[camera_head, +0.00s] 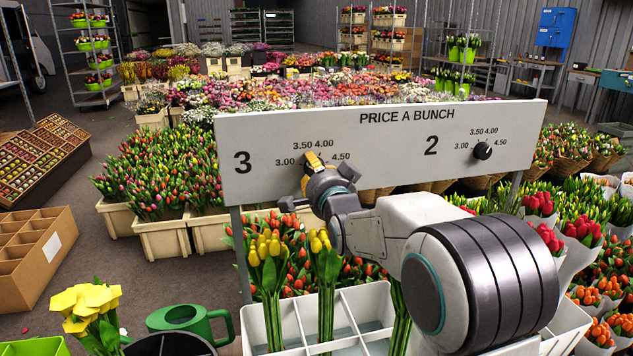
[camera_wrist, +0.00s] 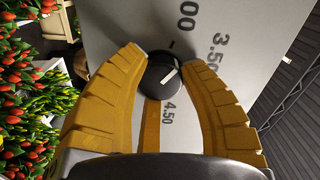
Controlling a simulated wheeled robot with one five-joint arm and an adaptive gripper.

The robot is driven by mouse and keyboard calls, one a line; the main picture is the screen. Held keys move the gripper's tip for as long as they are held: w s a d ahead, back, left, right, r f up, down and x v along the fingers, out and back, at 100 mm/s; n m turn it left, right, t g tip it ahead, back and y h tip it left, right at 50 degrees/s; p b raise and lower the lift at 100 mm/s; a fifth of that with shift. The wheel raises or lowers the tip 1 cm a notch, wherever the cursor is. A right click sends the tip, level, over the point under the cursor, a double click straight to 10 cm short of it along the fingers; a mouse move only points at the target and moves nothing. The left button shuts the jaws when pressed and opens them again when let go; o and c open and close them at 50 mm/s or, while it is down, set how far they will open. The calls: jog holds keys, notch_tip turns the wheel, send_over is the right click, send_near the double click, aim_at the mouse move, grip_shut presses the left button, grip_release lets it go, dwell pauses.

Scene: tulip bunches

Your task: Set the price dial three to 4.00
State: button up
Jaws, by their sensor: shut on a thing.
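The price board (camera_head: 480,117) has a dial marked 3 at its left and a dial marked 2 at its right. My gripper (camera_head: 314,165) is at dial three, and its yellow fingers cover that dial in the head view. In the wrist view my gripper (camera_wrist: 167,60) is shut on the round black dial three (camera_wrist: 165,84), one finger at each side. The dial's white pointer line slants up and right, roughly toward the 3.50 mark. The 4.50 mark shows below the dial; the 4.00 mark is hidden there, apparently by the right finger.
Dial two (camera_head: 482,151) stands apart at the right, clear of my arm. Below the board is a white divided crate (camera_head: 257,327) with yellow tulip bunches (camera_head: 266,247). A green watering can (camera_head: 190,319) stands at the lower left. Flower crates fill the space behind.

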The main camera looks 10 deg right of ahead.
jog(key=m+b, duration=0.3)
jog(key=m, duration=0.1)
jog(key=shift+f+m+b, duration=0.1)
jog(key=shift+m+b, duration=0.2)
jog(key=m+b, duration=0.2)
jog(key=m, duration=0.1)
jog(key=shift+a+m, duration=0.1)
jog(key=shift+m, duration=0.3)
jog(key=m+b, duration=0.2)
jog(key=m, duration=0.1)
jog(key=shift+r+m+b, duration=0.2)
jog(key=shift+m+b, duration=0.15)
jog(key=shift+m, duration=0.7)
jog(key=shift+r+m+b, duration=0.15)
jog(key=shift+m+b, duration=0.2)
jog(key=shift+m, duration=0.7)
jog(key=shift+r, duration=0.1)
jog(key=o, duration=1.2)
jog(key=shift+f, duration=0.2)
jog(key=shift+s, duration=5.95)
